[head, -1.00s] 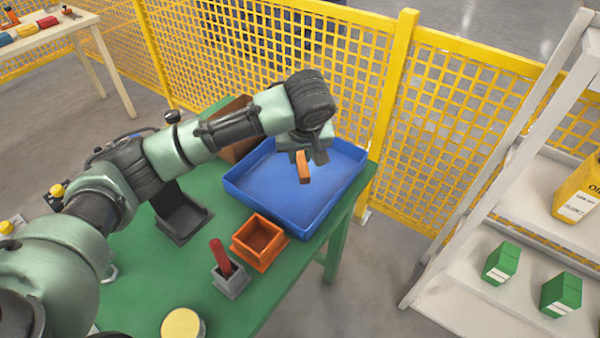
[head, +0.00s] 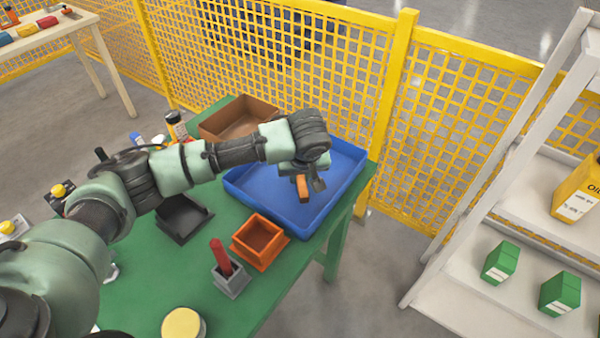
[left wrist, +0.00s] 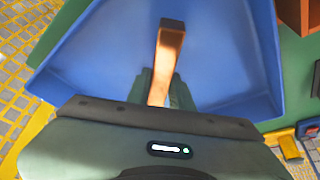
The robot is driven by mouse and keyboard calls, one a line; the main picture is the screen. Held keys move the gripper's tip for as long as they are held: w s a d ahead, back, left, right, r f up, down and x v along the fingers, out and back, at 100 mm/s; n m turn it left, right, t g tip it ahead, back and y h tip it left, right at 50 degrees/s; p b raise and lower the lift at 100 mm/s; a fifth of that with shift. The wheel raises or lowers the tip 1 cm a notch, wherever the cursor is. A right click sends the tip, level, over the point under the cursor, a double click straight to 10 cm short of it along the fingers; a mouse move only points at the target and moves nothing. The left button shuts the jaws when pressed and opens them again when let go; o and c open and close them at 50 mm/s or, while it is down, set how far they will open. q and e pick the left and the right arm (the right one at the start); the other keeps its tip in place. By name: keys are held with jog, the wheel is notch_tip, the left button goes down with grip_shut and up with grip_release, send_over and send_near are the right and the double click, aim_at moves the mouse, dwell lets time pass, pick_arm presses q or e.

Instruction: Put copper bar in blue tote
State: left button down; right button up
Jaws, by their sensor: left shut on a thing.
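The copper bar (head: 303,188) is held in my left gripper (head: 305,180), which is shut on it over the blue tote (head: 342,197). In the left wrist view the bar (left wrist: 168,55) sticks out from between the fingers (left wrist: 160,88), with the floor and walls of the blue tote (left wrist: 100,55) around and below it. The bar looks to be inside the tote's outline; whether it touches the floor I cannot tell. The tote stands on the green table and holds nothing else that I can see. My right gripper is not in view.
An orange bin (head: 259,243) and a grey holder with a red handle (head: 221,257) stand in front of the tote. A brown box (head: 240,118) is behind it, a dark tray (head: 184,219) to the left. Yellow mesh fence (head: 470,110) runs behind; a white shelf (head: 480,275) stands at right.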

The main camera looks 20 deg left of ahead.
pick_arm(q)
jog(key=shift+f, duration=0.3)
jog(key=c, duration=1.3)
grip_release()
jog(key=shift+o, duration=0.2)
jog(key=shift+r, duration=0.25)
jog(key=v, duration=1.2)
jog(key=shift+r, duration=0.4)
